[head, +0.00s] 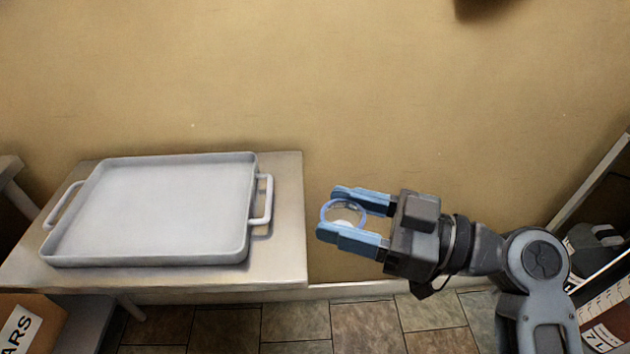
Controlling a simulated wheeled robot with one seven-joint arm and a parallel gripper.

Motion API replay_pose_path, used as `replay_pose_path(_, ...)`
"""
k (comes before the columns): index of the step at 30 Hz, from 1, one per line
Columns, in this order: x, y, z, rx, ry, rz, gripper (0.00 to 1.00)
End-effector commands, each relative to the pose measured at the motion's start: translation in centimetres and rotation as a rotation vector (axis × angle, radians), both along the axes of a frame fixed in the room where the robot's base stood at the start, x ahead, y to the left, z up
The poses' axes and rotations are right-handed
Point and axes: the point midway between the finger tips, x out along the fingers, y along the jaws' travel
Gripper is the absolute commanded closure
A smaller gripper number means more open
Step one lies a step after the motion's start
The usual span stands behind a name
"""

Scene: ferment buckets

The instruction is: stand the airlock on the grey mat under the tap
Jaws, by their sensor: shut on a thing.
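My gripper (338,213) is in the middle of the head view, its blue fingers pointing left. It is shut on a small, clear, round thing with a bluish rim, which looks like the airlock (344,214). The airlock is between the two fingers, held in the air in front of the wall and to the right of the table. Its lower part cannot be made out. No grey mat and no tap are in view.
A large grey tray with two handles (150,210) lies on a pale table (285,240) at the left. A cardboard box (40,312) is at the lower left. Dark equipment and a red-and-white labelled thing (605,310) are at the right edge. The tiled floor (290,325) below is clear.

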Motion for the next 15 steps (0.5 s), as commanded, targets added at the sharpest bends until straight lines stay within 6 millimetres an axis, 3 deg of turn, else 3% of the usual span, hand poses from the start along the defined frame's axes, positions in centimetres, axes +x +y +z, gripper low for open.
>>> replay_pose_path(8, 0.7, -0.5, -0.6, -0.001, 0.004, -0.058, 0.81)
replay_pose_path(15, 4.7, -2.6, -5.0, -0.003, 0.007, -0.331, 0.81)
